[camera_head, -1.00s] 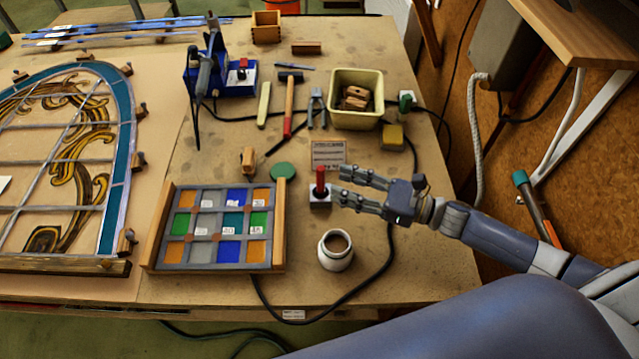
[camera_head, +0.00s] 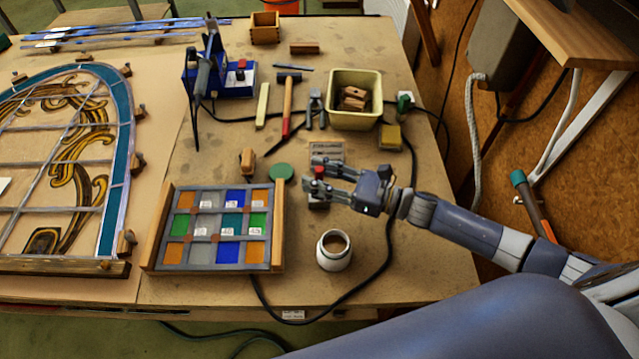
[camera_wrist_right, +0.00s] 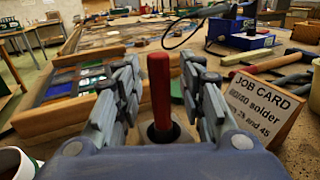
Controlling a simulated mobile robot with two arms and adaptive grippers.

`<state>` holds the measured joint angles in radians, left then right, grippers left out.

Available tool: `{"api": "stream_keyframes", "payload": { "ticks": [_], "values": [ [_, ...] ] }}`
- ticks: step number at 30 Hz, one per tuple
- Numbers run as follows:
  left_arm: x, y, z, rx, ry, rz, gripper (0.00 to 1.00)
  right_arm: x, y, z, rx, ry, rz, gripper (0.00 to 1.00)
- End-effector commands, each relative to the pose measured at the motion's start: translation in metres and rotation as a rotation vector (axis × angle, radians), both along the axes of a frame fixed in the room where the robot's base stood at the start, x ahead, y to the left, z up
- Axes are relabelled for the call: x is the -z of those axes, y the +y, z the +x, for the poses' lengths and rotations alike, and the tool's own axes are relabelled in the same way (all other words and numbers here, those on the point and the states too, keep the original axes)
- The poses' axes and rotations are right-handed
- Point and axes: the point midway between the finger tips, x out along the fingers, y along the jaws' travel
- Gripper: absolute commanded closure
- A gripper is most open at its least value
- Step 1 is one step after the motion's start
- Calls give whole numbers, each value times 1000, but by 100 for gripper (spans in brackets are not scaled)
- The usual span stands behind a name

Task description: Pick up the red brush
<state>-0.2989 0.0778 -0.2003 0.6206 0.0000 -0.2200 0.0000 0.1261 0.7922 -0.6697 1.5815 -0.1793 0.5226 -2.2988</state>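The red brush (camera_wrist_right: 159,88) stands upright in a small dark and white holder (camera_wrist_right: 165,133), and only its red handle clearly shows. In the head view the top of the brush (camera_head: 319,171) shows between the fingers of my right gripper (camera_head: 316,177). The holder (camera_head: 318,205) is partly covered by the lower finger there. In the wrist view my right gripper (camera_wrist_right: 160,95) is open, one finger on each side of the handle, with a gap on both sides. My left gripper is not in view.
A job card (camera_wrist_right: 258,103) stands close beside the right finger in the wrist view. A white jar (camera_head: 334,250) stands in front of the hand. A glass panel in a wooden frame (camera_head: 278,225) lies to the left. A black cable (camera_head: 388,245) curves around the jar.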

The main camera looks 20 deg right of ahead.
Motion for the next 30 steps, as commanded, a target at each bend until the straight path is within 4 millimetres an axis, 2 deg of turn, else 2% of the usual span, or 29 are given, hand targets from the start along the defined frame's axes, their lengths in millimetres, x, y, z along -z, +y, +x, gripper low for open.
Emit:
{"api": "stream_keyframes", "payload": {
  "ticks": [1,3,4,17,20,30],
  "values": [
    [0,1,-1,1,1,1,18,0,0,0,0,0,0,81],
    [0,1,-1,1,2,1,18,0,0,0,0,0,0,97],
    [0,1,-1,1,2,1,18,0,0,0,0,0,0,100],
    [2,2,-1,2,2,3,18,-6,0,0,-2,-2,1,100],
    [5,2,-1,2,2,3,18,-16,-1,0,-2,-3,-1,100],
    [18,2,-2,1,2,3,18,-75,0,-1,-3,-5,-3,100]
  ]
}}
